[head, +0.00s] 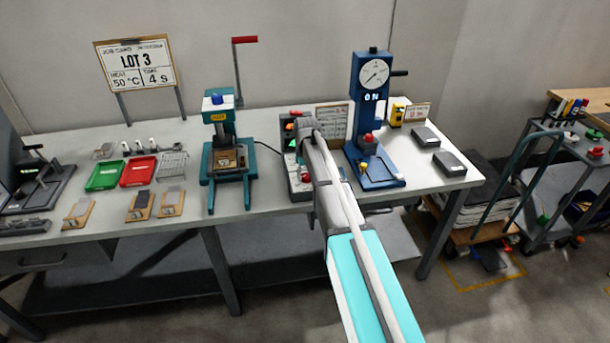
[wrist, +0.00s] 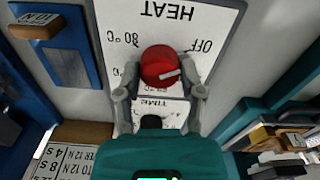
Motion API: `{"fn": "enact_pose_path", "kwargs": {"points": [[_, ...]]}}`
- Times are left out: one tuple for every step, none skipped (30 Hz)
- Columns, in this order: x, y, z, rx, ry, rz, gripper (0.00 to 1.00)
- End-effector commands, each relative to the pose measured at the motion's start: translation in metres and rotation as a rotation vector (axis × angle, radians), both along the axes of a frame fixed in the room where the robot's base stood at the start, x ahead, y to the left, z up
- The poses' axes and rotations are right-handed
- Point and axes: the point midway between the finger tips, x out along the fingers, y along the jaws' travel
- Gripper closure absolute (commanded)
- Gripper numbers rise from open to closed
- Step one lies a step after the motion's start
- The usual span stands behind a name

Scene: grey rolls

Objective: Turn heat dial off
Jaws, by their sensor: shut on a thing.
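The red heat dial (wrist: 161,67) is in the middle of the wrist view, with a white pointer mark directed roughly right. It sits on a white panel (wrist: 179,20) lettered HEAT, upside down in this view. OFF (wrist: 203,46) is printed at upper right and a °C mark at upper left. My gripper (wrist: 161,82) is shut on the dial, one finger on each side. In the head view my arm reaches the dark control box (head: 296,172) on the bench and hides the dial.
Green (head: 104,175) and red (head: 138,171) trays lie further left. The job card (head: 139,64) reads LOT 3. A trolley (head: 556,165) stands right of the bench.

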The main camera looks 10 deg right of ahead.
Motion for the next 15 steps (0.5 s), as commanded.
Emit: {"fn": "enact_pose_path", "kwargs": {"points": [[0.0002,0.0002,-0.0001,0.0,-0.001,0.002,0.97],[0.0002,0.0002,-0.0001,0.0,-0.001,0.002,0.47],[0.0002,0.0002,-0.0001,0.0,-0.001,0.001,0.4],[0.0002,0.0001,-0.0001,0.0,-0.001,0.001,0.34],[0.0002,0.0001,-0.0001,0.0,-0.001,0.001,0.29],[0.0001,0.0001,-0.0001,0.0,-0.001,0.001,0.21],[0.0001,0.0001,-0.0001,0.0,-0.001,0.001,0.16],[0.0001,0.0,0.0,0.0,-0.001,0.0,0.15],[0.0,0.0,0.0,0.0,0.0,0.0,0.15],[0.0,0.0,0.0,0.0,0.0,0.0,0.15],[0.0,-0.0001,0.0,0.0,0.0,0.0,0.15],[0.0,-0.0001,0.0,0.0,0.0,0.0,0.15],[0.0,-0.0001,0.0,0.0,0.0,0.0,0.15],[0.0,-0.0001,0.0,0.0,0.0,0.0,0.15],[0.0,-0.0001,0.0,0.0,0.0,0.0,0.15]]}}
